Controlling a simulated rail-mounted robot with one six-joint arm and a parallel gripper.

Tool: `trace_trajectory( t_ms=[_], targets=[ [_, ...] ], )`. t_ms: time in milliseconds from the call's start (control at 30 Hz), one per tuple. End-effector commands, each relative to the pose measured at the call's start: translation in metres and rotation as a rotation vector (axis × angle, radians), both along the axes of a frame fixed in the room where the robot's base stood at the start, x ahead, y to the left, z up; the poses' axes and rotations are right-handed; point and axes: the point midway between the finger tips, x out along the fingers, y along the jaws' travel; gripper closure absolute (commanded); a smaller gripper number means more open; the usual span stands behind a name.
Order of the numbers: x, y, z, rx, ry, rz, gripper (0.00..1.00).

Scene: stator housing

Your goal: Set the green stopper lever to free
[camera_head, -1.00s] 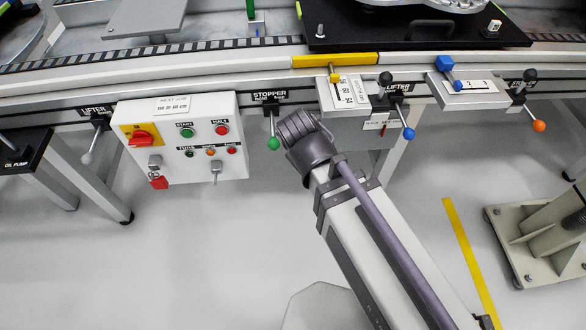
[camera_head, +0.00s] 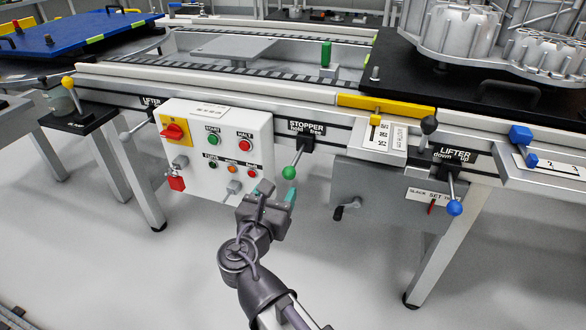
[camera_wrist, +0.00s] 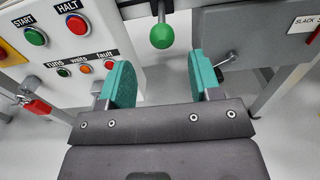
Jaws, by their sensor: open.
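The green stopper lever (camera_head: 289,172) hangs from its pivot under the STOPPER label (camera_head: 306,130), which reads "hold" on the left and "free" on the right. In the head view its ball end leans down and left, toward the "hold" side. In the wrist view the green ball (camera_wrist: 163,35) is at the top, centred across the gap between the fingers and beyond their tips. My gripper (camera_head: 278,192) is open and empty, just below the ball in the head view. Its teal fingers (camera_wrist: 163,80) do not appear to touch the lever.
The control box (camera_head: 216,150) with buttons and a red padlock (camera_head: 176,183) is close to the left. A grey box with a crank (camera_head: 345,208) is to the right. The blue-balled LIFTER lever (camera_head: 454,208) is farther right. A green post (camera_head: 326,55) stands on the conveyor behind.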

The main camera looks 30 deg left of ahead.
Motion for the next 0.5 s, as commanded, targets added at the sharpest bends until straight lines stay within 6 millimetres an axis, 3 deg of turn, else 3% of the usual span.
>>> trace_trajectory(
  t_ms=[300, 500],
  targets=[
    [0.071, 0.021, 0.0, 0.003, 0.002, -0.003, 0.42],
    [0.091, 0.026, 0.0, 0.003, 0.002, -0.002, 0.42]
  ],
)
